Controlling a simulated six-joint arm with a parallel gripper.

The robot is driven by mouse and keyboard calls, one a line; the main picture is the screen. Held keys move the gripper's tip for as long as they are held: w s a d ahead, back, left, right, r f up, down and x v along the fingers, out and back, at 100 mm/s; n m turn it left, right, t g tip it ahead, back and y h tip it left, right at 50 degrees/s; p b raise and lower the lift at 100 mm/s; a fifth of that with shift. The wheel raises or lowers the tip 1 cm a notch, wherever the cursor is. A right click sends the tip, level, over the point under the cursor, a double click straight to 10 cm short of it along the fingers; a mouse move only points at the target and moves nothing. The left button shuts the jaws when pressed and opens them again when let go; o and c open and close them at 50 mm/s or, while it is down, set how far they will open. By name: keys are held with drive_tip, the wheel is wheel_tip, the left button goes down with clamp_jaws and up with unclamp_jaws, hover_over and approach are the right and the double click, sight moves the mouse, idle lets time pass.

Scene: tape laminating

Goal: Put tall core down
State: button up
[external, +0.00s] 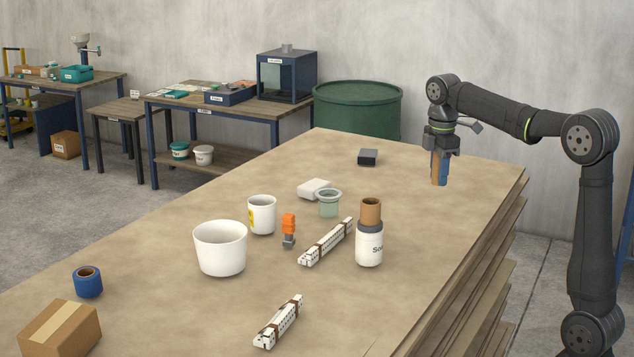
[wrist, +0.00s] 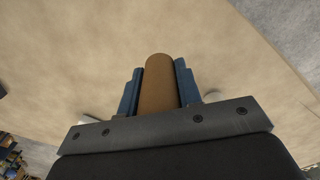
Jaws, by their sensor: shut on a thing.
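The tall core is a brown cardboard tube (wrist: 159,84), held upright between the blue fingers of my gripper (wrist: 160,90) in the wrist view. In the external view my gripper (external: 440,168) points down over the far right part of the table, shut on the tall core (external: 435,168). The core's lower end shows near the fingertips. I cannot tell whether that end touches the table or hangs just above it.
The tabletop (external: 400,220) is bare around my gripper. A dark block (external: 368,157) lies to its left. White cups, a glass jar (external: 328,205) and two white strips (external: 326,242) stand or lie further left.

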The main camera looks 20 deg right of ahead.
drive_tip(key=shift+a+f, duration=0.3)
drive_tip(key=shift+f, duration=0.6)
hover_over(392, 236)
wheel_tip(392, 236, down, 7)
drive_tip(key=shift+s+r, duration=0.1)
drive_tip(key=shift+r, duration=0.05)
drive_tip(key=shift+f, duration=2)
drive_tip(key=shift+f, duration=0.1)
drive_tip(key=o, duration=0.9)
drive_tip(key=shift+o, duration=0.2)
wheel_tip(392, 236, up, 12)
